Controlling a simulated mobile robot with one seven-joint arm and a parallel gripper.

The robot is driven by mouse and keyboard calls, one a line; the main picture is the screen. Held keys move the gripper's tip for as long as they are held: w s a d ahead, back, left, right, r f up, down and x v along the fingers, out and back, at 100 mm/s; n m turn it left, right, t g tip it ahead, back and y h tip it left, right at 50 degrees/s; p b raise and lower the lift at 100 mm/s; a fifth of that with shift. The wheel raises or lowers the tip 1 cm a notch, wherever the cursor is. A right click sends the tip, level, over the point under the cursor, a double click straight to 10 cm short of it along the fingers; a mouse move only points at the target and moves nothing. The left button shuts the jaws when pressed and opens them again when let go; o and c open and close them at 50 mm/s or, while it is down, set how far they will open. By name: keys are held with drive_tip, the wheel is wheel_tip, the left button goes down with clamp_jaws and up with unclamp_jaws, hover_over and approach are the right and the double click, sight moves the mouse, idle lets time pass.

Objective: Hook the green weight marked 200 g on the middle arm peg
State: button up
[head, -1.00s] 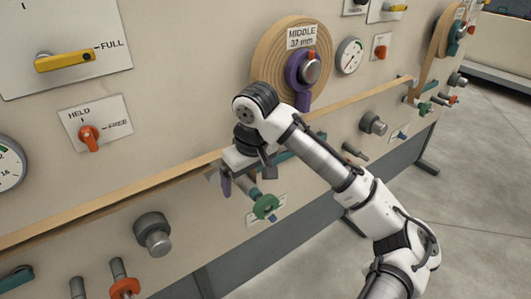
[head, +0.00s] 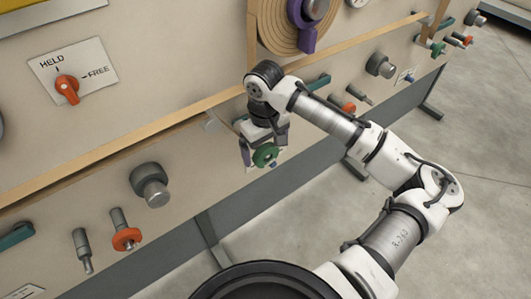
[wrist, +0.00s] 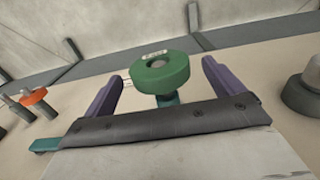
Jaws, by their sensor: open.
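The green weight (wrist: 160,74) is a thick disc with a small white label on its rim, too small to read. In the wrist view it lies between the two purple fingers of my open gripper (wrist: 160,70), with a gap on each side. A teal part (wrist: 168,99) shows just below the disc. In the head view the green weight (head: 265,155) is in front of the lower panel, at my gripper (head: 258,154). What bears the disc is mostly hidden, and I cannot tell which peg is the middle arm peg.
An orange weight (head: 126,238) sits on a peg at lower left, near a bare grey peg (head: 82,250). A grey knob (head: 150,185) juts out nearby. A wooden ledge (head: 120,135) runs above. Open floor lies in front.

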sight(265, 155)
drive_tip(key=shift+f, duration=1.75)
drive_tip(key=c, duration=1.3)
drive_tip(key=shift+w, duration=0.1)
drive_tip(key=shift+w+a, duration=0.1)
drive_tip(key=shift+w+a+r+p, duration=0.1)
drive_tip(key=shift+w+a+p, duration=0.1)
drive_tip(key=shift+w+a, duration=0.25)
drive_tip(key=shift+w+a+p, duration=0.2)
drive_tip(key=shift+w, duration=0.3)
drive_tip(key=o, duration=1.3)
drive_tip(key=shift+w+a, duration=0.1)
